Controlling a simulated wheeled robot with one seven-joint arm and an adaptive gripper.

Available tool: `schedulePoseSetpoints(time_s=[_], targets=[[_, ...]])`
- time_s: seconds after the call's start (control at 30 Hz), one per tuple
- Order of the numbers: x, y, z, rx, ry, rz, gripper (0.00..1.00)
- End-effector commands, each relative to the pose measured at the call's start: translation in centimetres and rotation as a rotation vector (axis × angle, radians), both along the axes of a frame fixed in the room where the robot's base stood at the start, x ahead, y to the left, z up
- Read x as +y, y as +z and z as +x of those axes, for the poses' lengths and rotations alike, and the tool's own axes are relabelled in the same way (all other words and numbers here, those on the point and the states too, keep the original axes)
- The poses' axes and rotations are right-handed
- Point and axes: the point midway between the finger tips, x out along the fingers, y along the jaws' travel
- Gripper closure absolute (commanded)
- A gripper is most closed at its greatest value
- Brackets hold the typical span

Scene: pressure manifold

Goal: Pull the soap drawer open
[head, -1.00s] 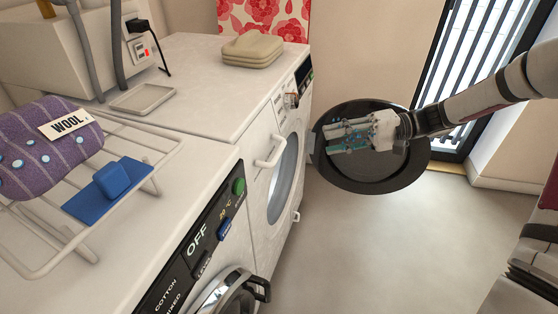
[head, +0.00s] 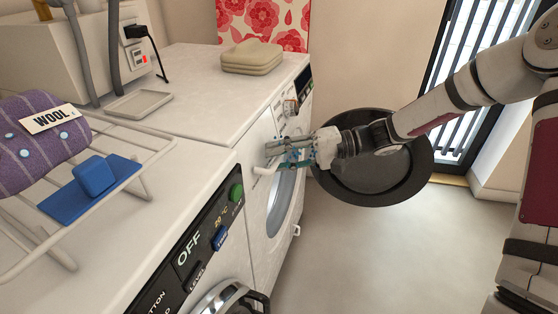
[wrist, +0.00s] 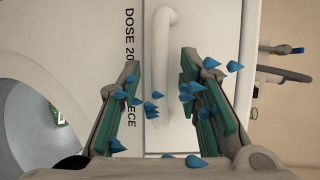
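The soap drawer (wrist: 143,20) is a white panel on the front of the far washing machine, beside black lettering "DOSE 20". Its white bar handle (wrist: 165,28) shows in the wrist view between my two fingers, and its lower end shows in the head view (head: 262,171). My gripper (head: 272,154) is at the handle in the head view. In the wrist view my gripper (wrist: 162,66) is open, with green-padded fingers on either side of the handle and gaps between. The drawer looks shut. Small blue cones show around the fingers.
The near machine has a black panel (head: 190,255) with "OFF". A wire rack (head: 150,165) with a purple roll (head: 35,150) and blue block (head: 95,175) stands on top. The floor at right is clear.

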Motion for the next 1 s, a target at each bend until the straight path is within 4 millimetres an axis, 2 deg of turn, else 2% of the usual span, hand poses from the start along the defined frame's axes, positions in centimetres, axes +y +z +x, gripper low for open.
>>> schedulePoseSetpoints(time_s=[0.3, 0.47, 0.77, 0.87, 1.0], targets=[[0.3, 0.0, 0.0, 0.000, 0.000, 0.000, 0.68], [0.3, 0.0, 0.0, 0.000, 0.000, -0.001, 1.00], [0.1, 0.0, -0.1, 0.000, 0.000, -0.001, 1.00], [-0.5, 0.0, -0.3, 0.000, 0.000, -0.001, 1.00], [-2.3, 0.1, -1.0, 0.001, -0.003, -0.002, 1.00]])
